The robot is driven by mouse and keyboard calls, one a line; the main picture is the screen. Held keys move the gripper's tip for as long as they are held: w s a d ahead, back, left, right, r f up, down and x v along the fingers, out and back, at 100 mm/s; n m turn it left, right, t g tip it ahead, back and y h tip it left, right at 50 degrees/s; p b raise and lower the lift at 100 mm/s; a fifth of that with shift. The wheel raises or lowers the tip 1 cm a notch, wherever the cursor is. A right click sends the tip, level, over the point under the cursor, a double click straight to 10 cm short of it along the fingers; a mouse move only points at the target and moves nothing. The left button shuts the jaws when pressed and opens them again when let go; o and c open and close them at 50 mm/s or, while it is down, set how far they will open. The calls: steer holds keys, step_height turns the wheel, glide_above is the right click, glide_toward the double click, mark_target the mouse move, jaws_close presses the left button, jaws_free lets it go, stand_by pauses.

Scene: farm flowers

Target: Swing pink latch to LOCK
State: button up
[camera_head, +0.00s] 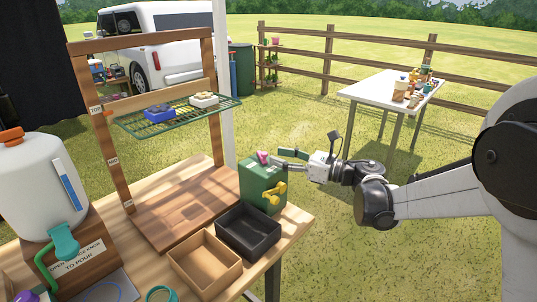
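The pink latch (262,157) sits on top of a green box (256,180) near the right end of the wooden table. The box has yellow handle-like parts (274,194) on its front right side. My gripper (276,158) reaches in from the right at about the height of the box top. Its two fingers look spread apart, with one fingertip close to the latch. I cannot tell whether it touches the latch. No LOCK marking can be read at this size, so the latch's exact setting is unclear.
A black tray (248,246) and a light wooden tray (182,264) stand in front of the box. A wooden frame with a green wire shelf (140,126) rises behind left. A white jug dispenser (38,180) stands at left. Open grass lies right of the table.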

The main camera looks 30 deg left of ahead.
steer(key=d, duration=0.6)
steer(key=shift+w+d, duration=0.35)
steer(key=shift+w, duration=0.1)
